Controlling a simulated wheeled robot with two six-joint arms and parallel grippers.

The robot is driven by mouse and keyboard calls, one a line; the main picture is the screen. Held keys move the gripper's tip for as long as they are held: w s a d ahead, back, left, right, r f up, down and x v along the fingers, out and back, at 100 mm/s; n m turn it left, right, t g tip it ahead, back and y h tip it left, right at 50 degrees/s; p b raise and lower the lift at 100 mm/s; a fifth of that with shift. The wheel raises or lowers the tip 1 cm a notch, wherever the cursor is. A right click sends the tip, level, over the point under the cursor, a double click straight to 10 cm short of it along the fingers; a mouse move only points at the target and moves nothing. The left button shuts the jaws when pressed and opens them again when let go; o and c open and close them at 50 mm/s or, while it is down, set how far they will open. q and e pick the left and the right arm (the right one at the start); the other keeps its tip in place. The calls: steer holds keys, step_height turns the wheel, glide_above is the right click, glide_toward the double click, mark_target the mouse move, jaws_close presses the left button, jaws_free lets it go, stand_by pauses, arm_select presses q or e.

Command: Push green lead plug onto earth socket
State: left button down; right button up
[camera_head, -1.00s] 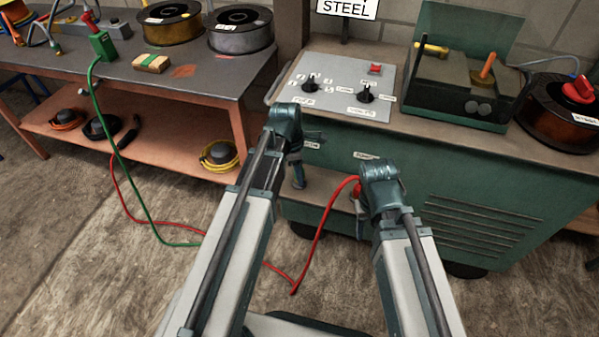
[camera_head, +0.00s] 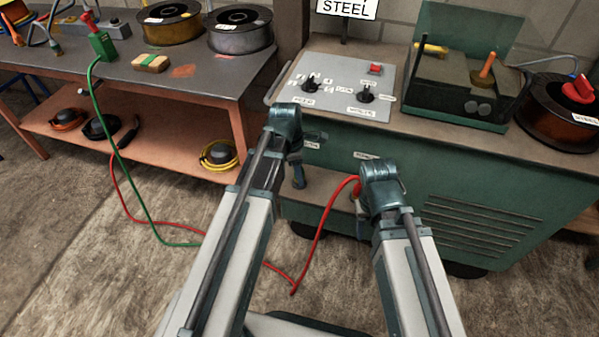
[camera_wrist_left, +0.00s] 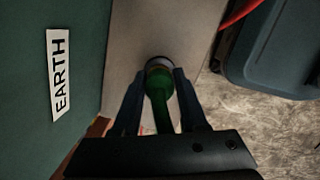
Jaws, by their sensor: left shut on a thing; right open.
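My left gripper (camera_head: 298,182) is at the front of the green machine, and its jaws are mostly hidden by the wrist in the head view. In the left wrist view it (camera_wrist_left: 160,100) is shut on the green lead plug (camera_wrist_left: 160,108). The plug's far end meets a round ring (camera_wrist_left: 158,64), which looks like the earth socket, on a grey panel. I cannot tell how deep it sits. An EARTH label (camera_wrist_left: 59,74) is to the left. The green lead (camera_head: 121,165) trails along the floor. My right gripper (camera_head: 361,228) is open beside the red lead (camera_head: 322,222), partly hidden by its wrist.
The green machine (camera_head: 480,200) carries a control panel (camera_head: 340,84) and an open green box (camera_head: 455,120). A bench (camera_head: 110,70) at left holds spools and a green clamp (camera_head: 103,45). The red and green leads lie across the floor between bench and machine.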

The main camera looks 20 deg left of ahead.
arm_select(q)
steer(key=shift+f+b, duration=0.6)
steer(key=shift+c, duration=1.8)
jaws_free()
steer(key=shift+r, duration=0.1)
step_height(320, 180, up, 14)
steer(key=a+p, duration=0.2)
steer(key=p, duration=1.1)
steer(key=shift+s+f+p, duration=0.2)
steer(key=shift+s+p, duration=0.15)
